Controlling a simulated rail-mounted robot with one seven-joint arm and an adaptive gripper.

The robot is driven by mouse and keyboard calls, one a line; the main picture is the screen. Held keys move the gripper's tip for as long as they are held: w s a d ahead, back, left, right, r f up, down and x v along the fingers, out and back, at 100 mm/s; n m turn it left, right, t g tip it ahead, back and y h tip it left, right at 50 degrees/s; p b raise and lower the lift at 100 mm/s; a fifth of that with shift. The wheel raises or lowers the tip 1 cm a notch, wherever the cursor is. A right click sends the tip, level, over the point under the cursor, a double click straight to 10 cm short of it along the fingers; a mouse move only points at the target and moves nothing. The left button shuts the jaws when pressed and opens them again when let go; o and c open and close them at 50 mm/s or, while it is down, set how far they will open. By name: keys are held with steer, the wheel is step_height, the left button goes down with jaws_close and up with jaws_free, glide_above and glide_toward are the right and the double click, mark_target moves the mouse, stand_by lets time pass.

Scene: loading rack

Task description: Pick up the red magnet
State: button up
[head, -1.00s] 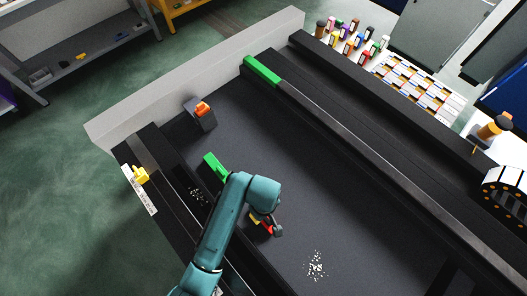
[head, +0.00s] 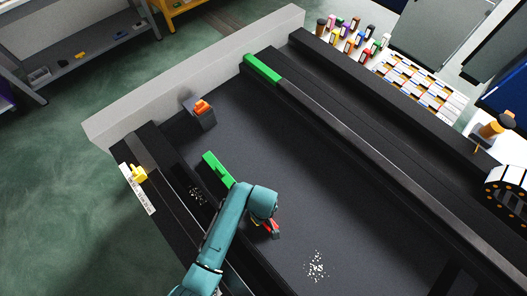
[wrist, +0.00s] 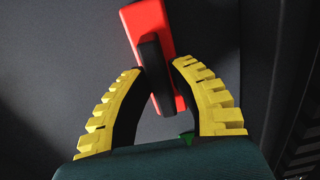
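The red magnet (wrist: 148,22) is a red block with a raised black handle (wrist: 158,75). In the wrist view it lies tilted at the upper middle, on the dark surface or just above it. My gripper (wrist: 160,68) has yellow ribbed fingers on either side of the black handle, their tips very close to it. I cannot tell whether both fingers press on it. In the head view my gripper (head: 266,226) is low over the dark bed, with a bit of red showing beside it; the arm hides most of the magnet.
A green block (head: 217,168) lies near the left rail. An orange-topped black block (head: 201,110) stands at the far end. Another green piece (head: 262,68) sits on the long right rail. White specks (head: 316,266) mark the bed, whose middle is clear.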

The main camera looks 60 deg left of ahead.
jaws_close()
step_height(320, 180, up, 10)
steer(key=shift+r+p, duration=0.1)
steer(key=shift+p, duration=0.75)
steer(key=shift+c, duration=0.4)
jaws_free()
jaws_close()
